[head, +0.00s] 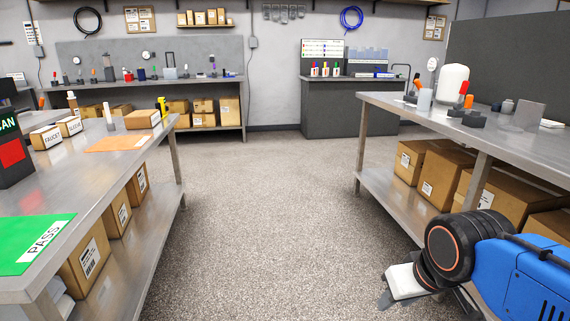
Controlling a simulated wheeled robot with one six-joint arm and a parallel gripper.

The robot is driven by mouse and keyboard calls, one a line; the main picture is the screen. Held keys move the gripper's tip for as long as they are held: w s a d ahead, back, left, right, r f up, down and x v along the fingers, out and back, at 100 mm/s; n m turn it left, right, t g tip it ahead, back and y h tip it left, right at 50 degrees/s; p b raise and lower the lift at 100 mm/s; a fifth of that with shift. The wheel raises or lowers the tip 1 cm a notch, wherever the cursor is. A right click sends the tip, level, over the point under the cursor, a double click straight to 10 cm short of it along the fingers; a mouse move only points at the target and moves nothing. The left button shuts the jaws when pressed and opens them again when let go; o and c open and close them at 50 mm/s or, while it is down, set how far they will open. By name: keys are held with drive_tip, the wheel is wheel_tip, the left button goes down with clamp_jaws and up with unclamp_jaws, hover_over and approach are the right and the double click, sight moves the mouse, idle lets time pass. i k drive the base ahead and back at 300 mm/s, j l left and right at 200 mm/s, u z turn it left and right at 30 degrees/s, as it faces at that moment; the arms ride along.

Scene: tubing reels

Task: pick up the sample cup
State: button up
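A small pale cup-like vessel (425,99) stands upright near the left end of the right-hand steel bench. It may be the sample cup, but it is too small to be sure. My gripper (388,297) is at the lower right, low beside the right bench and well below and nearer than that vessel. Only its pale body and a little of its dark end show, so I cannot tell whether its fingers are open or shut. I see nothing held in it.
The right bench (390,100) also holds a white rounded tank (453,86), a red-capped bottle (463,92) and dark small parts (474,119). Cardboard boxes (438,178) fill its lower shelf. A left bench (95,165) carries boxes and a green PASS mat (30,243). Speckled floor (265,210) between is clear.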

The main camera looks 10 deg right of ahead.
sight(425, 94)
drive_tip(key=i+z, duration=0.2)
drive_tip(key=i, duration=0.35)
drive_tip(key=i+j+z, duration=0.2)
drive_tip(key=i, duration=0.35)
drive_tip(key=i+j+z, duration=0.2)
drive_tip(key=i, duration=0.3)
